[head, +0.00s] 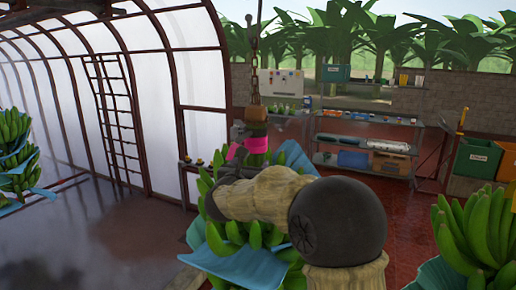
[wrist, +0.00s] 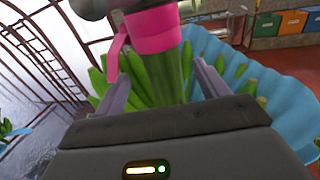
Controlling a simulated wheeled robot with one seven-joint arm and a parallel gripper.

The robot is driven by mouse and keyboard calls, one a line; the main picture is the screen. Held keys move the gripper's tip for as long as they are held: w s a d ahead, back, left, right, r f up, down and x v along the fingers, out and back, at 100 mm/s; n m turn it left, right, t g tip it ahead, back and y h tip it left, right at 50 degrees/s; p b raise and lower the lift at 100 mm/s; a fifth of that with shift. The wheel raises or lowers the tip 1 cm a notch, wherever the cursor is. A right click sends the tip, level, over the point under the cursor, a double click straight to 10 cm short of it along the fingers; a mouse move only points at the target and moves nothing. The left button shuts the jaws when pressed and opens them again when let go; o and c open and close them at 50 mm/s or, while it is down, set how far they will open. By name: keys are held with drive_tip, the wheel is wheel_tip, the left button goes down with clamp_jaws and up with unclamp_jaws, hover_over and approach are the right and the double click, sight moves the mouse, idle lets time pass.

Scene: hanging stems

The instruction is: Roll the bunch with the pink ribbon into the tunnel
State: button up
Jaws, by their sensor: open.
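The bunch with the pink ribbon (head: 257,146) hangs from a chain (head: 254,80) in the middle of the head view. Its green bananas (head: 255,237) and blue sheet (head: 240,266) show below and behind my arm. My gripper (wrist: 160,82) is open in the wrist view, with one finger on each side of the green bunch top (wrist: 165,78). The pink ribbon (wrist: 152,32) is just beyond the fingertips; contact cannot be told. In the head view my arm hides part of the bunch. The tunnel (head: 150,75), with arched ribs and pale translucent walls, stands at left.
Another bunch (head: 16,150) hangs at far left, and one (head: 478,235) at far right. A metal shelf (head: 365,145) and coloured bins (head: 478,158) stand at the back right. A ladder (head: 112,110) leans inside the tunnel wall. The tunnel floor (head: 90,235) looks clear.

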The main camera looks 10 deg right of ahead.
sight(257, 154)
drive_tip(key=p+x, duration=0.4)
drive_tip(key=x, duration=0.4)
drive_tip(key=shift+w+d, duration=0.1)
drive_tip(key=shift+w, duration=0.05)
drive_tip(key=shift+w+d+f, duration=0.1)
drive_tip(key=shift+w+d, duration=0.1)
drive_tip(key=shift+w, duration=0.45)
drive_tip(key=shift+d, duration=0.1)
drive_tip(key=shift+d, duration=0.15)
drive_tip(key=c, duration=0.6)
drive_tip(key=shift+s+a, duration=0.1)
drive_tip(key=shift+a, duration=0.15)
drive_tip(key=c, duration=0.7)
